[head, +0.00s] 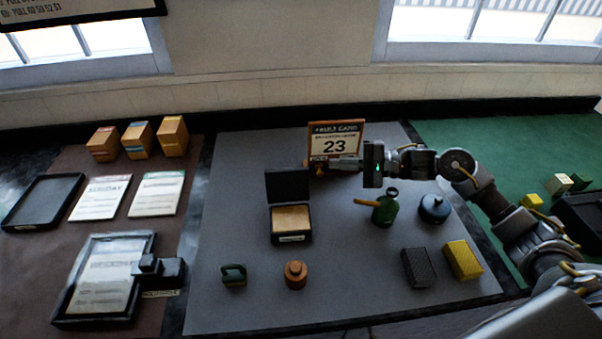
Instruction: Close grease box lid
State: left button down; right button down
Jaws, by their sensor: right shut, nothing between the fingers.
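The grease box (291,237) stands on the grey mat left of the picture's centre. It is a dark box with a tan filling showing. Its dark lid (287,185) stands up at the back edge, so the box is open. My right gripper (335,164) comes in from the right and is shut, with nothing seen in it. It is to the right of the raised lid, apart from it, in front of the fault card. My left gripper is not in view.
A fault card (336,141) reading 23 stands behind the gripper. A green oil can (385,210) and a dark round pot (434,208) stand right of the box. A brown knob-topped jar (295,275), a green item (233,276), a black block (417,267) and a yellow block (462,260) stand in front.

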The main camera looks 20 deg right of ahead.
aim_at(287, 181)
jog(key=x, duration=0.6)
jog(key=f+p+x, duration=0.1)
jog(key=x, duration=0.3)
jog(key=shift+s+f, duration=0.1)
dwell(0.5)
